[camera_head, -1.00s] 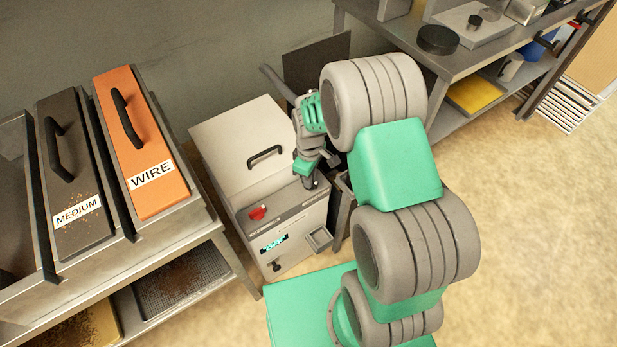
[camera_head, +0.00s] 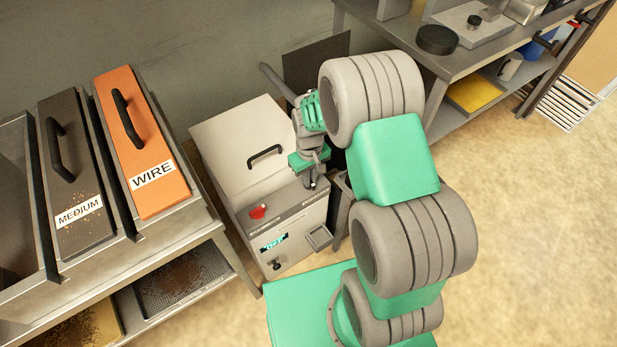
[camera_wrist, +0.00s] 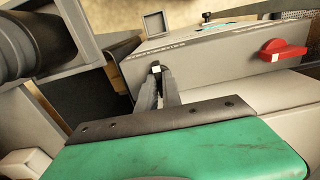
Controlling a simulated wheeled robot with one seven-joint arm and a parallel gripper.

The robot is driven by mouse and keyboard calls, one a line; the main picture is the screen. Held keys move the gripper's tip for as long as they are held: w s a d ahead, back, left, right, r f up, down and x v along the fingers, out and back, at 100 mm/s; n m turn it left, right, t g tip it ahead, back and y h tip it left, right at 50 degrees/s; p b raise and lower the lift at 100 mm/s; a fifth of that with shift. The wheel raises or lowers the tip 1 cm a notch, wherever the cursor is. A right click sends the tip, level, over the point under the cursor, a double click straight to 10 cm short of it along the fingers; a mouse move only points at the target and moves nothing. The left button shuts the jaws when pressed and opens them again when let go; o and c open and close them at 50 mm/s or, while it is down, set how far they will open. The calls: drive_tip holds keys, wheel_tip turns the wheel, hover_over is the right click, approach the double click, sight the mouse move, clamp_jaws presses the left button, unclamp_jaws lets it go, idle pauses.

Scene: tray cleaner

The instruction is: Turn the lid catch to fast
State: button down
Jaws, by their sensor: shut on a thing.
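The tray cleaner (camera_head: 290,225) is a pale box with a closed lid (camera_head: 225,140) and a black lid handle (camera_head: 265,155). My gripper (camera_head: 313,184) points down at the right end of its front top edge. In the wrist view my gripper (camera_wrist: 160,80) is shut on the lid catch, a small dark piece with a pale tip (camera_wrist: 156,69). The jaws hide most of the catch, and I cannot tell which marking it points to.
A red knob (camera_head: 258,212) and a lit display (camera_head: 274,242) are on the machine's front. A rack with an orange WIRE tray (camera_head: 140,140) and a dark MEDIUM tray (camera_head: 75,180) stands left. A metal bench (camera_head: 470,62) stands at the back right.

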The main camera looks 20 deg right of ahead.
drive_tip(key=shift+s+f, duration=0.1)
drive_tip(key=shift+s, duration=0.1)
drive_tip(key=c, duration=1.5)
unclamp_jaws()
drive_tip(key=shift+w, duration=0.1)
drive_tip(key=shift+r, duration=0.2)
wheel_tip(320, 180, up, 8)
drive_tip(key=shift+f+p, duration=0.2)
drive_tip(key=shift+p, duration=0.25)
